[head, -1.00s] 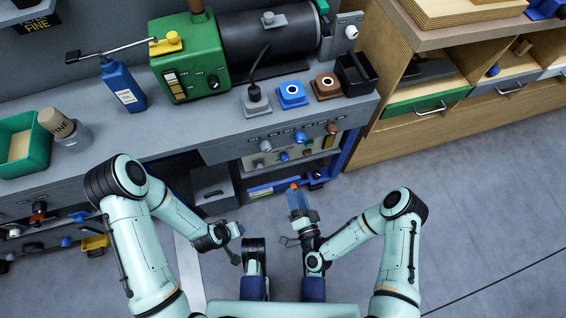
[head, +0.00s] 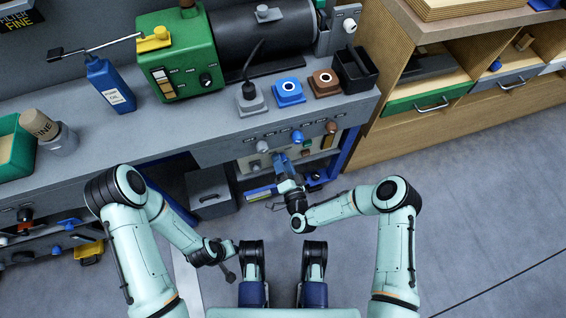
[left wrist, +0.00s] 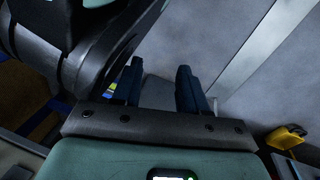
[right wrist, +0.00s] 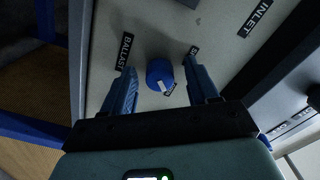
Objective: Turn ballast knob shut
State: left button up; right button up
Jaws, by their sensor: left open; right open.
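The blue ballast knob (right wrist: 158,73) shows in the right wrist view on a pale panel, next to a label (right wrist: 124,50) reading BALLAST. A white pointer mark on the knob faces down and right, towards a small dark label too small to read. My right gripper (right wrist: 160,66) is open, with one blue finger on each side of the knob and a visible gap to both. In the head view the right gripper (head: 279,161) is at the lower panel and hides the knob. My left gripper (left wrist: 158,72) is open and empty, away from the bench above the floor.
An upper row of knobs, one blue (head: 298,137), sits on the bench front just above the right gripper. An INLET label (right wrist: 262,17) is on the panel. A green pump (head: 178,55) and a blue bottle (head: 110,85) stand on the bench. Floor to the right is clear.

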jog(key=c, duration=1)
jog(key=shift+c, duration=0.2)
pick_arm(q)
jog(key=w+r+t+p, duration=0.2)
jog(key=w+r+p, duration=0.1)
jog(key=w+r, duration=0.2)
jog(key=shift+m+g+h, duration=0.3)
jog(key=shift+g+h, duration=0.1)
jog(key=shift+g, duration=0.2)
jog(key=s+d+r, duration=0.1)
jog(key=s+d+p, duration=0.1)
jog(key=s+d+r+p, duration=0.1)
jog(key=shift+s+r, duration=0.3)
jog(key=shift+s, duration=0.1)
pick_arm(e)
jog(key=n, duration=1.7)
jog(key=shift+d+f+n, duration=0.1)
jog(key=shift+d+n, duration=0.05)
jog(key=shift+n, duration=0.45)
